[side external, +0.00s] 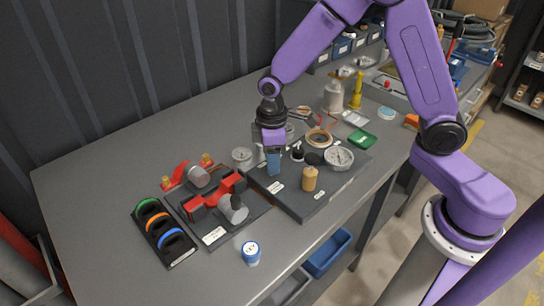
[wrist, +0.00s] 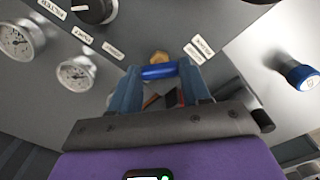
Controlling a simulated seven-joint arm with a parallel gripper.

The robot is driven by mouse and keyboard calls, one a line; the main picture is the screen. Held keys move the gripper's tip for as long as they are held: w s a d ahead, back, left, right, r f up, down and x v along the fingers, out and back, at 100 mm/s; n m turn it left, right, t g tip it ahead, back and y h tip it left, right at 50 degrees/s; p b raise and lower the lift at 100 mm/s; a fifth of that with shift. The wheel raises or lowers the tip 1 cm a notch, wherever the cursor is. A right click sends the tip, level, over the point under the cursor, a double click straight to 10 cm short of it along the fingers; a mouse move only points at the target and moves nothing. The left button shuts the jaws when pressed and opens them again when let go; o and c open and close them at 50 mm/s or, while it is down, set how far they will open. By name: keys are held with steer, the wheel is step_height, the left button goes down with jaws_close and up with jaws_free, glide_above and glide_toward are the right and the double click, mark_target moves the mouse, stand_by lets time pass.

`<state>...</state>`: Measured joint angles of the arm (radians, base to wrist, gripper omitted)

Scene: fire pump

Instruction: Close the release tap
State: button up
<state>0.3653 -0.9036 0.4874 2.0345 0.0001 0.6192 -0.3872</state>
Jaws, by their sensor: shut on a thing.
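The tap that I take for the release tap has a blue handle (wrist: 158,71) and a small brass body (wrist: 159,57), seen in the wrist view on the grey panel. My gripper (wrist: 158,80) is shut on the blue handle, with one blue finger at each of its ends. A white label (wrist: 198,49) sits just right of the tap; I cannot read it surely. In the side external view my gripper (side external: 272,163) points down at the back left part of the dark panel (side external: 318,204), and its fingers hide the tap. The handle's turn angle is hard to tell.
A tan cylinder (side external: 310,179) and a large gauge (side external: 339,157) stand on the panel right of my gripper. A red-handled valve unit (side external: 217,194) lies to the left. A blue-capped container (side external: 251,252) stands near the front edge. The table's left part is clear.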

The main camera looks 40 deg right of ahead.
steer(key=m, duration=0.5)
steer(key=shift+m, duration=0.3)
steer(key=m, duration=0.4)
steer(key=shift+m, duration=0.4)
steer(key=o, duration=1.1)
steer(key=shift+c, duration=0.2)
steer(key=shift+r, duration=0.1)
step_height(320, 180, up, 17)
steer(key=shift+r, duration=0.15)
